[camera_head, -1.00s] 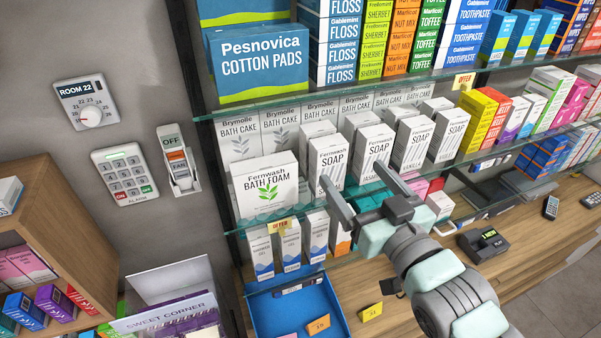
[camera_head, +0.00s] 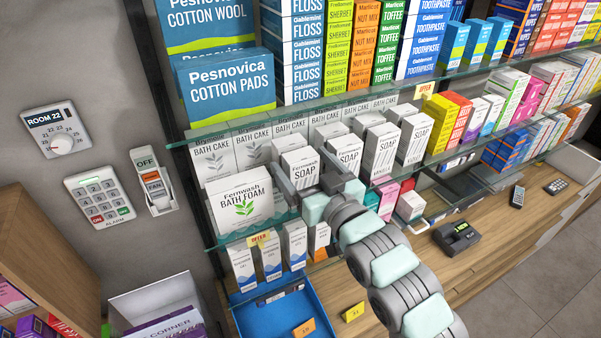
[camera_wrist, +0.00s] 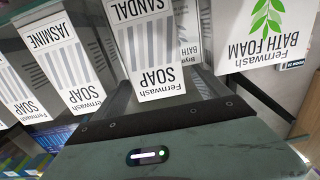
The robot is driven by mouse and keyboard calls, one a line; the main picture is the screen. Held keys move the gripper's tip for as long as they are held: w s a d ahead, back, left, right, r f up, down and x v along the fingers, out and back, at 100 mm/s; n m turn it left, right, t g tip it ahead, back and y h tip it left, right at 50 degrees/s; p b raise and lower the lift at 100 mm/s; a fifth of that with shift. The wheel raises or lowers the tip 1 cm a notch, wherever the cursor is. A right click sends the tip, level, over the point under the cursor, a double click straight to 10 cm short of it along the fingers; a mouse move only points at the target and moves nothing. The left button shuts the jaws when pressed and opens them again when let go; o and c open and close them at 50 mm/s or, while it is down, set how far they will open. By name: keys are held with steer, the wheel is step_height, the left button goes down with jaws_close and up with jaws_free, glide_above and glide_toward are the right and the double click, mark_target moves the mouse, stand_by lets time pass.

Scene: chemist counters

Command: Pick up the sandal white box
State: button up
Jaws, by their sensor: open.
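The sandal white box (camera_head: 300,168) is the upright Fernwash soap box on the middle glass shelf, just right of the bath foam box. In the wrist view the sandal box (camera_wrist: 150,45) shows its label upside down, straight ahead. My gripper (camera_head: 303,156) is open, with one finger toward each side of the sandal box. My fingers and hand hide its lower part in the head view. I cannot tell how deep the fingers reach along its sides.
The bath foam box (camera_head: 240,200) stands close on the left. The jasmine soap box (camera_head: 345,155) stands close on the right, with more soap boxes beyond it. Bath cake boxes (camera_head: 252,142) stand behind. A blue tray (camera_head: 262,318) lies below.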

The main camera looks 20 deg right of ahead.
steer(key=shift+w, duration=0.75)
steer(key=shift+c, duration=0.5)
steer(key=c, duration=1.4)
steer(key=shift+s+r, duration=0.1)
steer(key=shift+r, duration=0.05)
